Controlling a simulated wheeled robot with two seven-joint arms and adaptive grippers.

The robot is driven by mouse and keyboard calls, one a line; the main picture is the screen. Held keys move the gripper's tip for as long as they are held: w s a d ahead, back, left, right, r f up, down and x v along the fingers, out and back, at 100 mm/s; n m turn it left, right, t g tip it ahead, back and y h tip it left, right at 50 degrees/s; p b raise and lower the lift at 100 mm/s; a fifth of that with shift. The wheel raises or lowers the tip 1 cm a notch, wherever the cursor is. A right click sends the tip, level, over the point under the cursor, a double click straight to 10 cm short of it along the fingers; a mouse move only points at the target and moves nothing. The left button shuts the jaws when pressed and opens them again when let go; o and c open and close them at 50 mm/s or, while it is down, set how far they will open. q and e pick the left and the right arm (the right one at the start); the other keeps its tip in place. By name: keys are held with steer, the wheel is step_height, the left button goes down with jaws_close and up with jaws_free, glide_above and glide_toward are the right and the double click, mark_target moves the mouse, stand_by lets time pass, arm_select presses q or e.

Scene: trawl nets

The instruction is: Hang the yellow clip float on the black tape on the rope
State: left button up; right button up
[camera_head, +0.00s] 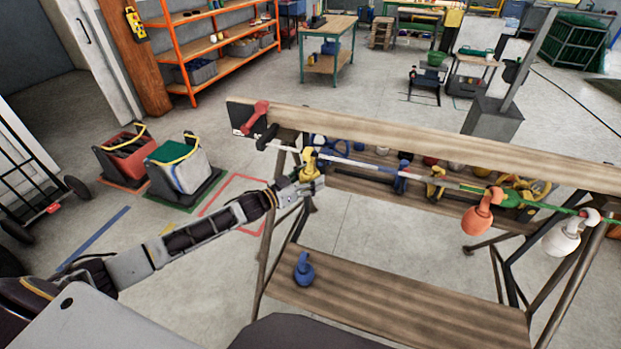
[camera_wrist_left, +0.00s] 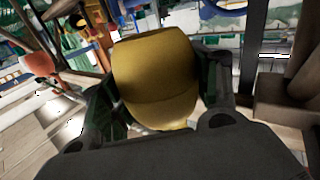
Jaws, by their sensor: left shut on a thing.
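The yellow clip float (camera_head: 308,166) is in my left gripper (camera_head: 301,184), close to the rope (camera_head: 340,158) near its left end. In the left wrist view the yellow float (camera_wrist_left: 156,78) fills the middle, between the two dark fingers of my left gripper (camera_wrist_left: 160,100), which is shut on it. I cannot tell whether its clip touches the rope. The rope runs from a dark holder at the left, white first, then green at the right. The black tape is too small to make out for sure. My right gripper is not in view.
An orange float (camera_head: 477,215) and a white float (camera_head: 562,236) hang on the rope at the right. A blue float (camera_head: 304,270) stands on the lower wooden shelf (camera_head: 385,305).

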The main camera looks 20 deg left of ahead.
arm_select(q)
steer(key=o, duration=1.3)
steer(key=shift+s+a, duration=0.1)
steer(key=v, duration=1.1)
steer(key=shift+s+a, duration=0.2)
steer(key=shift+s, duration=0.1)
stand_by(0.5)
